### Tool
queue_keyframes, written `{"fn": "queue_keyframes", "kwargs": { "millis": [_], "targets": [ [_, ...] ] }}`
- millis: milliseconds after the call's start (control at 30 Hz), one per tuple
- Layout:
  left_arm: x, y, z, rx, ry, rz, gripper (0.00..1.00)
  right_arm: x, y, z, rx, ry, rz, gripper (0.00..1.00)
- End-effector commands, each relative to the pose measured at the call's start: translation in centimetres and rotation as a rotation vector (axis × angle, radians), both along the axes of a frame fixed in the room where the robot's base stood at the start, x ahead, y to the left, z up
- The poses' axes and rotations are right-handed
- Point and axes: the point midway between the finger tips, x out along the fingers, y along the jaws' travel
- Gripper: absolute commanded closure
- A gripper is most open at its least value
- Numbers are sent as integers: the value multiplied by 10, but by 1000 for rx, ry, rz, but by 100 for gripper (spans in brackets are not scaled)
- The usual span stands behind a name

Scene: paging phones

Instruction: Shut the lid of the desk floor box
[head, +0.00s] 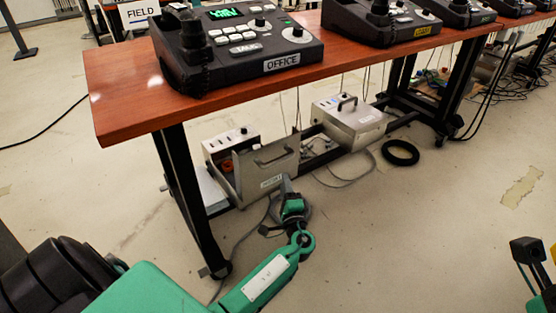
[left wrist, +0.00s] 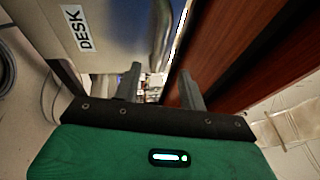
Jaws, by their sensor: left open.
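The desk floor box (head: 231,143) stands under the wooden desk in the head view. Its grey lid (head: 267,170) is open, tilted up on the near side, with a handle and a small label. In the left wrist view the lid (left wrist: 115,55) bears a DESK label and fills the upper left. My left gripper (head: 287,184) is at the lid's lower near edge. Its two fingers (left wrist: 160,90) are apart, with nothing clearly between them; contact with the lid cannot be told. Part of my right arm's end (head: 532,256) shows at the right edge, its jaws unclear.
The desk top (head: 125,100) overhangs the box and carries an OFFICE phone (head: 235,45) and other phones. A second grey floor box (head: 350,122) with its lid down stands to the right. A black ring (head: 400,153) and loose cables lie on the floor. The near floor is mostly clear.

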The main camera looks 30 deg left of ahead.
Motion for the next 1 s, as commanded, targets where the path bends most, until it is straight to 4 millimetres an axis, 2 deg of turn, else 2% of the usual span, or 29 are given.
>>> {"fn": "queue_keyframes", "kwargs": {
  "millis": [300,500,933,1000],
  "targets": [
    [48,48,13,1,-2,0,59,-5,10,2,-9,-36,29,100],
    [66,66,19,-1,0,-1,59,-6,11,4,-8,-47,33,100],
    [72,73,22,-1,0,-2,59,-7,9,10,5,-57,35,100],
    [72,73,22,-1,0,-2,72,-7,9,10,5,-56,35,100]
  ]
}}
